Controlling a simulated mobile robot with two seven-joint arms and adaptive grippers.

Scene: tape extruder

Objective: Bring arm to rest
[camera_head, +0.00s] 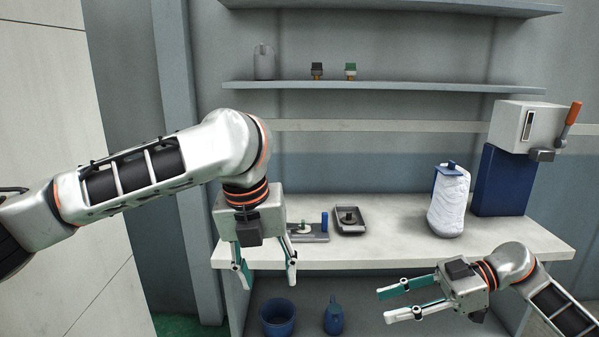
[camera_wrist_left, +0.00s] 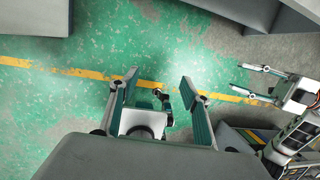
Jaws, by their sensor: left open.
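My left gripper (camera_head: 265,266) hangs fingers down in front of the workbench's left part, with nothing between its fingers. Its two teal-lined fingers are apart in the left wrist view (camera_wrist_left: 160,105), over the green floor. My right gripper (camera_head: 400,302) points left at the lower right, in front of the bench edge; its fingers are apart and empty. The right gripper also shows at the right of the left wrist view (camera_wrist_left: 258,84).
The workbench (camera_head: 400,243) holds a dark tray (camera_head: 350,221), a small fixture (camera_head: 308,232), a white bag (camera_head: 449,205) and a blue box (camera_head: 502,182) below a grey machine with an orange lever (camera_head: 519,126). Blue containers (camera_head: 277,317) stand underneath. Shelves (camera_head: 400,87) hang above.

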